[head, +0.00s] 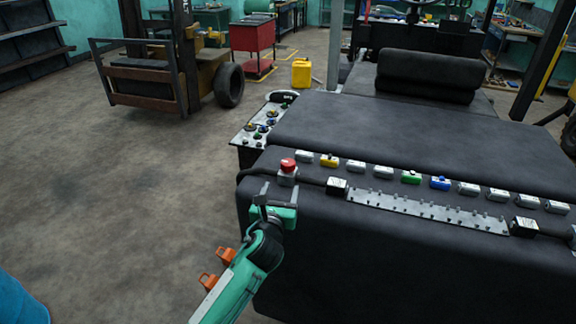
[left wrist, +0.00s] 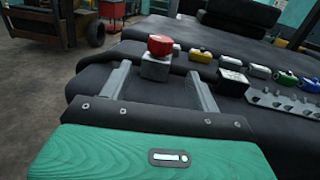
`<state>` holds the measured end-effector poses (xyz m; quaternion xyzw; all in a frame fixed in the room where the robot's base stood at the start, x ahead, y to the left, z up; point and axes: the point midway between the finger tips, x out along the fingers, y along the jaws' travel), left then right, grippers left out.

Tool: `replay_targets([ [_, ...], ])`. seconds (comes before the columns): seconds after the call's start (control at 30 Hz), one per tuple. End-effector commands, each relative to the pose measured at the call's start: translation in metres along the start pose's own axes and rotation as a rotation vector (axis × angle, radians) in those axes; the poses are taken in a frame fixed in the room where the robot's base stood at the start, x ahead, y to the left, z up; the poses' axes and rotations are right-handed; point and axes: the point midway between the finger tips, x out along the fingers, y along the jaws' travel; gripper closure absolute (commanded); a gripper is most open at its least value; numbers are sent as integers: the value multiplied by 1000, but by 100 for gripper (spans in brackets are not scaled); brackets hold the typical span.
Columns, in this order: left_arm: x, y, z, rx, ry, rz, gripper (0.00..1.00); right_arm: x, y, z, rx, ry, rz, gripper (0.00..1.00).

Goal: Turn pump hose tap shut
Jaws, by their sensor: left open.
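My left gripper (head: 280,190) is open and empty at the left front edge of the black padded surface. In the left wrist view its two fingers (left wrist: 158,72) stand apart, pointing toward a red knob (left wrist: 160,45) on a small grey box (left wrist: 155,67). The red knob (head: 288,164) is just beyond the fingertips in the head view; contact cannot be told. No part is clearly recognisable as the pump hose tap. A row of small grey boxes holds yellow (head: 329,159), green (head: 411,177) and blue (head: 440,183) pieces. My right gripper is not in view.
A studded metal strip (head: 430,208) lies along the black surface (head: 390,250). A panel with several knobs (head: 264,124) stands behind at left. A forklift (head: 190,60), a red cabinet (head: 252,38) and a yellow canister (head: 301,72) are farther back. The floor at left is open.

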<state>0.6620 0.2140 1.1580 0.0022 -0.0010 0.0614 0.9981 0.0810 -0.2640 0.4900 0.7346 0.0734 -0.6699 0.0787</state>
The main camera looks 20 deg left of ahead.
Motion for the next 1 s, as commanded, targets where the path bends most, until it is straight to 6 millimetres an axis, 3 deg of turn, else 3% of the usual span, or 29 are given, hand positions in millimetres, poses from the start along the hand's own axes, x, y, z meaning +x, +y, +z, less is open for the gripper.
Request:
replay_targets([
  [0.3, 57, 0, 3, -4, 2, 2, 38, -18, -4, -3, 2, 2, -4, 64],
  [0.6, 100, 0, 2, -5, 1, 2, 38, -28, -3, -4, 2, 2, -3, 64],
  [1.0, 118, 0, 0, -4, 2, 1, 38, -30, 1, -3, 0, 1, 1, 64],
])
